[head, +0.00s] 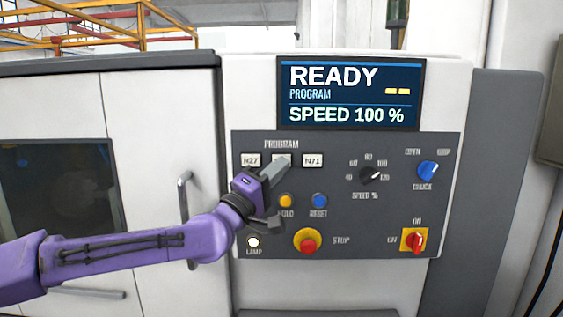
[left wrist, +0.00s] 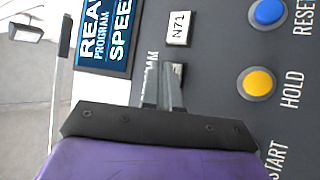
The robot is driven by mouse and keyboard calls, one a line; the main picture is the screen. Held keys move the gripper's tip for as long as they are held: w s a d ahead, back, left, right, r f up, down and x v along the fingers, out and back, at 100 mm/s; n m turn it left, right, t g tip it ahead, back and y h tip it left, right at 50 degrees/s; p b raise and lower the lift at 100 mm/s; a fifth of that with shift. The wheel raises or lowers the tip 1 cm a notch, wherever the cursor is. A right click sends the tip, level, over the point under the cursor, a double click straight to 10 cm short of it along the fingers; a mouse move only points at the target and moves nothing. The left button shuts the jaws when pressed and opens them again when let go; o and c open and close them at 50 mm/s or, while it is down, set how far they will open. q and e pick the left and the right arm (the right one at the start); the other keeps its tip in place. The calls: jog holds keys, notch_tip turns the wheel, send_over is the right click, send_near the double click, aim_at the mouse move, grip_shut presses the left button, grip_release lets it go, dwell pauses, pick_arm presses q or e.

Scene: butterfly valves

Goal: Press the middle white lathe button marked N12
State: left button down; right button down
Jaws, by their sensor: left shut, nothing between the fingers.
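The row of white program buttons runs under the PROGRAM label on the lathe panel. The left one is N27 (head: 250,160) and the right one is N71 (head: 312,160); N71 also shows in the left wrist view (left wrist: 179,28). The middle button lies mostly behind the fingers of my left gripper (head: 281,165), and its marking cannot be read. My left gripper is shut and empty, its tips at the middle button. In the left wrist view the closed fingers (left wrist: 163,84) cover most of that spot. I cannot tell whether they touch the button. My right gripper is not in view.
The screen (head: 348,92) reads READY, PROGRAM, SPEED 100 %. Below the buttons are yellow HOLD (head: 286,201), blue RESET (head: 319,201) and the red STOP knob (head: 307,242). A speed dial (head: 370,174), chuck switch (head: 428,172) and red switch (head: 415,241) are at right.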

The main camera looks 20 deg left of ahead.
pick_arm(q)
jog(key=shift+w+a, duration=0.1)
jog(key=shift+w, duration=0.3)
jog(key=shift+w+a+b, duration=0.1)
jog(key=shift+w+b, duration=0.25)
jog(key=shift+b, duration=0.05)
dwell(0.5)
jog(key=shift+s, duration=0.15)
jog(key=shift+s+d, duration=0.2)
jog(key=shift+s, duration=0.45)
jog(key=shift+s, duration=0.1)
jog(key=s, duration=0.2)
jog(key=s+d, duration=0.1)
jog(key=s, duration=0.1)
jog(key=shift+s+d+b, duration=0.2)
jog(key=shift+s+b, duration=0.1)
jog(key=shift+b, duration=0.1)
jog(key=shift+f, duration=0.1)
dwell(0.6)
